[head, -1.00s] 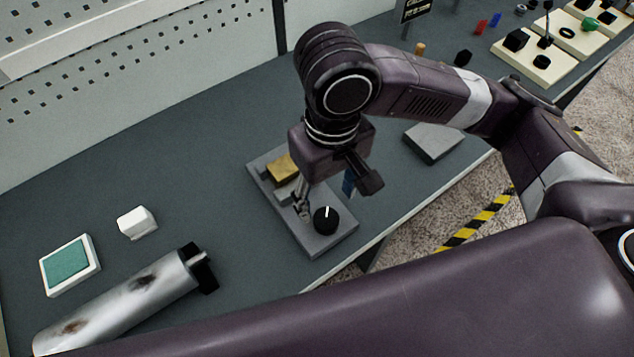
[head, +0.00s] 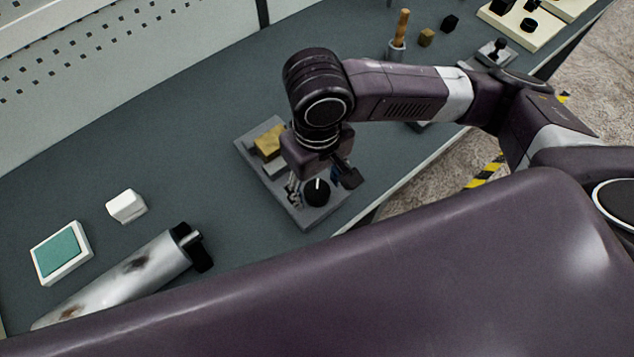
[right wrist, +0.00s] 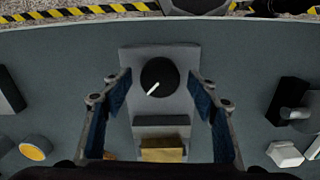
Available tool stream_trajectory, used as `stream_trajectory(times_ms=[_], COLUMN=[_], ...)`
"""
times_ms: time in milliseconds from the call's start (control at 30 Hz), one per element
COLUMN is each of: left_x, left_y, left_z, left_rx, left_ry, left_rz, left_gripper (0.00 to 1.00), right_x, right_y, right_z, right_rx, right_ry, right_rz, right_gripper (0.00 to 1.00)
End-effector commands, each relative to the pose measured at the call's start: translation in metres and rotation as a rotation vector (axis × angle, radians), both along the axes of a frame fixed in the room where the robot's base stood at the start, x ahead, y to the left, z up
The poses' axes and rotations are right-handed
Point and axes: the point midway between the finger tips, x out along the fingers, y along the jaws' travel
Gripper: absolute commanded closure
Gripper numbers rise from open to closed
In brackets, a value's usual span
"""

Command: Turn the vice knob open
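The vice is a grey block (head: 308,216) on the bench. A round black knob (head: 316,193) with a white pointer line stands at its near end. A brass block (head: 268,140) sits at its far end; the knob (right wrist: 160,76) and brass block (right wrist: 163,154) also show in the right wrist view. My right gripper (head: 315,182) is just above the knob, pointing down. In the right wrist view my right gripper (right wrist: 160,97) is open, its blue-padded fingers apart on either side, with the knob slightly beyond the gap and no visible contact. My left gripper is not in view.
A silver cylinder (head: 115,283) with dark stains, a white block (head: 126,206) and a white-framed green pad (head: 61,254) lie left of the vice. A wooden-handled tool in a holder (head: 398,38) stands at the back. The bench around the vice's left side is clear.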

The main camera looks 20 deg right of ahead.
Motion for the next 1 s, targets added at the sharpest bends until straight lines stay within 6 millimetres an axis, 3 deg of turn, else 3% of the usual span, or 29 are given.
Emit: stream_trajectory(times_ms=[67, 367, 667, 1000], left_x=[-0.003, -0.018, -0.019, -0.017], left_y=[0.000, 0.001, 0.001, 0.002], left_z=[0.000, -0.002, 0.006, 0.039], left_rx=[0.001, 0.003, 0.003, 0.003], left_ry=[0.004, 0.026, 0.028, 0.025], left_rz=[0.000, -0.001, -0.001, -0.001], left_gripper=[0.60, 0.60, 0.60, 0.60], right_x=[0.000, 0.000, -0.001, -0.001], right_y=[0.000, 0.000, -0.001, -0.001], right_z=[0.000, 0.000, 0.002, 0.006], right_rx=[0.000, -0.001, -0.002, -0.003], right_ry=[0.000, 0.000, 0.003, 0.004], right_rz=[0.000, 0.000, 0.036, 0.252], right_gripper=[0.55, 0.88, 0.88, 0.88])
